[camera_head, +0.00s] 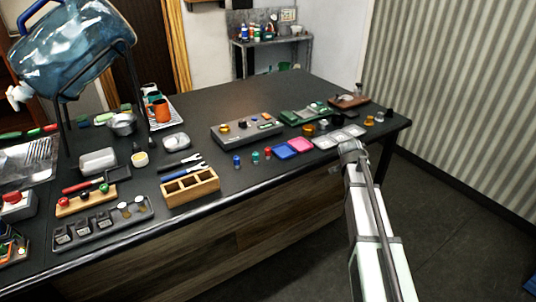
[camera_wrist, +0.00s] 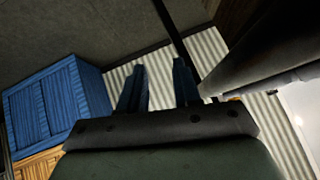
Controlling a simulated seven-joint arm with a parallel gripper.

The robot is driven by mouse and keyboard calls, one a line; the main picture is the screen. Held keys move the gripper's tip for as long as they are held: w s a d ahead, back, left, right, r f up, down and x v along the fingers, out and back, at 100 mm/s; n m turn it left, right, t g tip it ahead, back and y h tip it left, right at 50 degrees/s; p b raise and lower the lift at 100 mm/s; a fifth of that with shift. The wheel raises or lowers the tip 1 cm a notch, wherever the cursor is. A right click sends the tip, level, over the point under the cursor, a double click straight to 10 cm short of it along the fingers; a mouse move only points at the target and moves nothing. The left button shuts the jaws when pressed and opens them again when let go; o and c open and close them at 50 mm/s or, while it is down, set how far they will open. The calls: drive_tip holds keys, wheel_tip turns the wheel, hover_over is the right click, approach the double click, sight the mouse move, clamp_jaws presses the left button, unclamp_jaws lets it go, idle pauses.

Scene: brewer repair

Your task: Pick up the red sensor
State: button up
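A small red piece (camera_head: 267,153), which looks like the red sensor, stands on the dark table near its front edge. A green one (camera_head: 255,156) and a blue one (camera_head: 236,161) stand to its left in a row. My gripper shows in the wrist view (camera_wrist: 158,85), its two fingers apart with nothing between them. It faces the floor and striped wall, away from the tabletop. In the head view my arm rises at the right of the table; I cannot make out the fingers there. The red piece does not show in the wrist view.
A pink pad (camera_head: 299,144) and a blue pad (camera_head: 285,151) lie right of the red piece. A wooden compartment box (camera_head: 190,190) stands to the left, a grey control panel (camera_head: 246,131) behind. A blue crate (camera_wrist: 55,105) is at left in the wrist view.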

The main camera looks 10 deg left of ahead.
wheel_tip(320, 180, up, 7)
drive_tip(key=w+a+t, duration=0.1)
drive_tip(key=w+a, duration=0.1)
drive_tip(key=w, duration=0.1)
drive_tip(key=a+r+n+y, duration=0.1)
drive_tip(key=a+r, duration=0.1)
drive_tip(key=a, duration=0.3)
drive_tip(key=a+r+n, duration=0.1)
drive_tip(key=a+r, duration=0.1)
drive_tip(key=a, duration=0.3)
drive_tip(key=a+r+n+y, duration=0.1)
drive_tip(key=a+r, duration=0.1)
drive_tip(key=a, duration=0.3)
drive_tip(key=shift+w+a+r+y, duration=0.1)
drive_tip(key=shift+w+a+y, duration=0.05)
drive_tip(key=shift+w+y, duration=0.15)
drive_tip(key=s+a+r+n+g+y, duration=0.1)
drive_tip(key=s+a+r+n+g, duration=0.15)
drive_tip(key=a, duration=0.25)
drive_tip(key=s+a+r+n+g, duration=0.1)
drive_tip(key=s+a+n+g, duration=0.1)
drive_tip(key=a+n, duration=0.15)
drive_tip(key=n+g, duration=0.4)
drive_tip(key=n, duration=0.2)
approach(268, 149)
drive_tip(key=shift+y, duration=0.3)
drive_tip(key=f, duration=0.9)
drive_tip(key=shift+w+d+f, duration=0.25)
drive_tip(key=shift+d, duration=0.05)
drive_tip(key=shift+c, duration=0.4)
